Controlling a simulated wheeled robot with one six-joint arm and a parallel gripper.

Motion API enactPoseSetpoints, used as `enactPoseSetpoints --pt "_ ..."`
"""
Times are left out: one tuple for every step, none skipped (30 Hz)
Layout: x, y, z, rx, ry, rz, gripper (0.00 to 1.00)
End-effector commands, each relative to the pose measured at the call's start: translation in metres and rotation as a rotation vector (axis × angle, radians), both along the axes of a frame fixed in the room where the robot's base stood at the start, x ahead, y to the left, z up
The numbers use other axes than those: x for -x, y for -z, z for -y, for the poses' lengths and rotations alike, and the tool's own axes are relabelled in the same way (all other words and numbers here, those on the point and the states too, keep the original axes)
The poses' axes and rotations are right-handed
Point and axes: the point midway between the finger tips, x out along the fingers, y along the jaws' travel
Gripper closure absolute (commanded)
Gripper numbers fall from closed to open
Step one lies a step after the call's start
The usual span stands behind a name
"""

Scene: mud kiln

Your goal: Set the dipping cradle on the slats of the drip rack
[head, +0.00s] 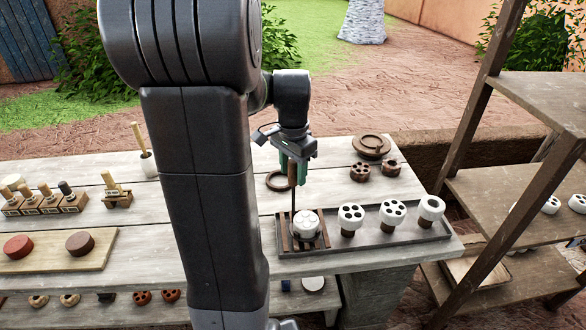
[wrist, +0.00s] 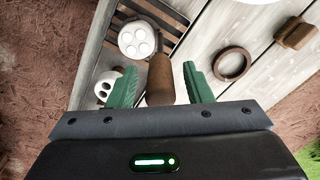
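The dipping cradle has a brown wooden handle (head: 292,174) and a thin dark stem, with a white dimpled piece (head: 306,222) at its foot. It stands upright at the left end of the drip rack (head: 381,259), over the brown slats (head: 286,240), and seems to rest on them. My gripper (head: 293,176) is above the rack with its green fingers around the handle. In the wrist view the handle (wrist: 160,82) lies between the fingertips (wrist: 158,72) with a gap on each side, so the gripper is open. The cradle's underside is hidden.
White holed pieces (head: 351,218) stand in the rack's tray to the right. A brown ring (head: 279,181) lies behind. A wooden shelf unit (head: 510,190) stands right of the table.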

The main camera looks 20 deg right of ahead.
Motion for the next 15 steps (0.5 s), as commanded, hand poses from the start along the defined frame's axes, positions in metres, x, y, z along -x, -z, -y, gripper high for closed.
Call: enactPoseSetpoints --pt "0.000 0.000 0.000 0.000 0.000 0.000 0.54" --pt "0.000 0.000 0.000 0.000 0.000 0.000 0.54" --pt "0.000 0.000 0.000 0.000 0.000 0.000 0.54" --pt "0.000 -0.001 0.000 0.000 0.000 0.000 0.54" --pt "0.000 -0.002 0.000 0.000 0.000 0.000 0.54" --pt "0.000 -0.005 0.000 0.001 0.000 0.001 0.54" --pt "0.000 -0.007 0.000 0.001 0.000 0.003 0.54" --pt "-0.001 -0.010 0.000 0.001 0.000 0.003 0.54" --pt "-0.001 -0.015 0.000 0.002 0.000 0.003 0.54" --pt "-0.001 -0.020 0.000 0.002 0.000 0.004 0.54" --pt "-0.001 -0.026 0.000 0.002 0.000 0.004 0.54" --pt "-0.001 -0.034 0.000 0.002 0.000 0.005 0.54" --pt "-0.001 -0.041 0.000 0.002 0.000 0.005 0.54" --pt "-0.001 -0.048 0.000 0.003 0.000 0.007 0.54" --pt "-0.001 -0.057 0.000 0.002 0.000 0.005 0.54"
